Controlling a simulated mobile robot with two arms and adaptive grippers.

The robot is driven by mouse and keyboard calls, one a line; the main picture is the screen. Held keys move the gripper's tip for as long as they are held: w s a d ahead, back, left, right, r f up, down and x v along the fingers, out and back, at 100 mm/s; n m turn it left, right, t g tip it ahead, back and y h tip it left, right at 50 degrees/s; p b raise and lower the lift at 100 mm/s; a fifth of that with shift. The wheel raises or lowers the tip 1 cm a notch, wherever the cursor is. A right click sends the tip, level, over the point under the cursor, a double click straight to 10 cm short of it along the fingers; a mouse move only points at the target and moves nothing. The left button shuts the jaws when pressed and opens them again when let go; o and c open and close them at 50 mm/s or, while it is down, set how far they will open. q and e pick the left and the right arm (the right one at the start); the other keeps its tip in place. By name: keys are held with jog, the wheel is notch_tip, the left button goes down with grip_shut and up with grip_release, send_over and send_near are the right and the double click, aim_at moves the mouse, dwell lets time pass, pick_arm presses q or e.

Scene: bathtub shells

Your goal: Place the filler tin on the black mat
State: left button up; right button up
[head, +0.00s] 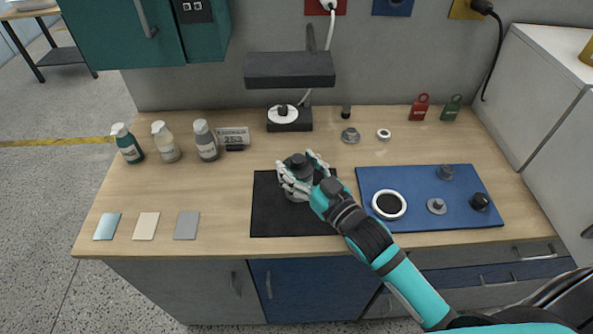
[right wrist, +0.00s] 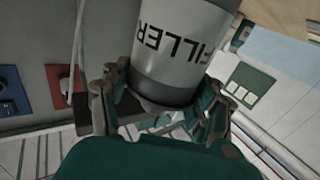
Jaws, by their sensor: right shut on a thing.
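The filler tin (head: 298,190) is a grey can with a dark cap, upright at the black mat. In the right wrist view the tin (right wrist: 180,45) shows large, with the word FILLER on its pale label. My right gripper (head: 303,175) is shut on the tin, with fingers on both sides of it; they also show in the right wrist view (right wrist: 160,108). The black mat (head: 270,215) lies on the wooden bench, left of the blue mat. Whether the tin's base touches the black mat I cannot tell. My left gripper is not in view.
The blue mat (head: 410,220) holds a white ring (head: 389,205) and several small dark parts. Several bottles, including a grey one (head: 205,140), stand back left. Three flat cards (head: 146,226) lie front left. A lamp (head: 290,70) overhangs the bench behind the black mat.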

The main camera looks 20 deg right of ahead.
jog(key=shift+w+a+r, duration=0.1)
jog(key=shift+w+a, duration=0.1)
jog(key=shift+w, duration=0.1)
jog(key=shift+f, duration=0.35)
notch_tip(320, 180, down, 2)
jog(key=shift+f+p, duration=0.15)
jog(key=shift+p, duration=0.15)
jog(key=shift+f, duration=0.3)
jog(key=shift+f, duration=0.15)
jog(key=o, duration=1.7)
jog(key=shift+s, duration=0.1)
jog(key=shift+o, duration=0.2)
jog(key=shift+s, duration=0.1)
jog(key=b+v, duration=0.2)
jog(key=v, duration=0.8)
jog(key=shift+s+d, duration=0.15)
jog(key=shift+s, duration=0.1)
jog(key=shift+s+d, duration=0.2)
jog(key=shift+s, duration=0.4)
